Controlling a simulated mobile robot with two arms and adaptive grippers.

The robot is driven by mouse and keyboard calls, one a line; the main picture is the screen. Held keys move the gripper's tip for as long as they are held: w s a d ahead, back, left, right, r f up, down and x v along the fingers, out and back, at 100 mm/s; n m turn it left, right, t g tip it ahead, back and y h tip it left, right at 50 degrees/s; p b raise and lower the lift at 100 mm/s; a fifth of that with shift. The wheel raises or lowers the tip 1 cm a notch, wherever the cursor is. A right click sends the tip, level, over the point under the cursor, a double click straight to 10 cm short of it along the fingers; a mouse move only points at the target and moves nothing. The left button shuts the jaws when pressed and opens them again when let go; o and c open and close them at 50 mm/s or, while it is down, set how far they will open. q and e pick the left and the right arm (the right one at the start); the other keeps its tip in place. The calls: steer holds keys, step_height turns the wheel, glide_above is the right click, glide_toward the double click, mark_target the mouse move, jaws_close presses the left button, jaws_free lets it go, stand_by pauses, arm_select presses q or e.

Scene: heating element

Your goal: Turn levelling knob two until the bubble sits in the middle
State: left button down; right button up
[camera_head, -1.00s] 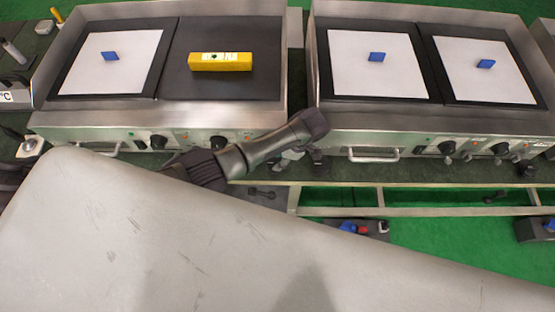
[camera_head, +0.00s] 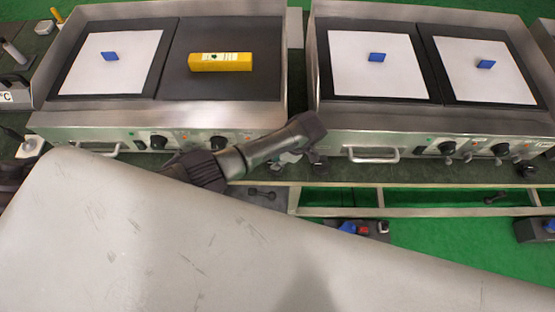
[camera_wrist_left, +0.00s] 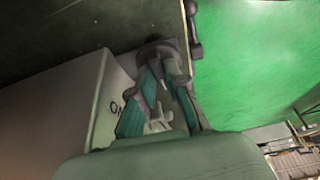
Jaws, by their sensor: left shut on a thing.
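The yellow spirit level (camera_head: 235,62) lies on the bare dark plate of the left griddle. Its vial is too small to tell where the bubble sits. My left arm bends down in front of that griddle's right front corner. My left gripper (camera_head: 287,160) is partly hidden by the arm in the head view. In the left wrist view the gripper (camera_wrist_left: 160,70) has its fingers closed around a dark levelling knob (camera_wrist_left: 158,48), which is mostly covered by them. My right gripper is in neither view.
The left griddle (camera_head: 100,133) has front dials and a handle. A second griddle (camera_head: 440,122) stands to the right, with white sheets and blue pieces on it. A metal frame (camera_head: 400,211) runs below, above the green floor. A large grey surface fills the foreground.

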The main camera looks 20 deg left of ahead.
arm_select(q)
steer(key=shift+r, duration=0.1)
steer(key=m+t+p, duration=0.1)
steer(key=m+p, duration=0.2)
steer(key=shift+s+r, duration=0.1)
steer(key=shift+s, duration=0.1)
steer(key=m+p, duration=0.1)
steer(key=m, duration=0.1)
steer(key=m+t+p, duration=0.1)
steer(key=m, duration=0.1)
steer(key=shift+s+t, duration=0.15)
steer(key=shift+t, duration=0.15)
steer(key=m+t+h+p, duration=0.1)
steer(key=m+p, duration=0.1)
steer(key=m, duration=0.2)
steer(key=shift+s, duration=0.1)
steer(key=shift+a+m+t+h+p, duration=0.1)
steer(key=shift+m+t+h+p, duration=0.3)
steer(key=shift+m, duration=0.5)
steer(key=shift+a+m+t+h+p, duration=0.15)
steer(key=shift+m+p, duration=0.3)
steer(key=shift+m, duration=0.45)
steer(key=shift+d+f, duration=0.1)
steer(key=shift+f, duration=0.1)
steer(key=c, duration=1.2)
jaws_free()
steer(key=shift+o, duration=0.2)
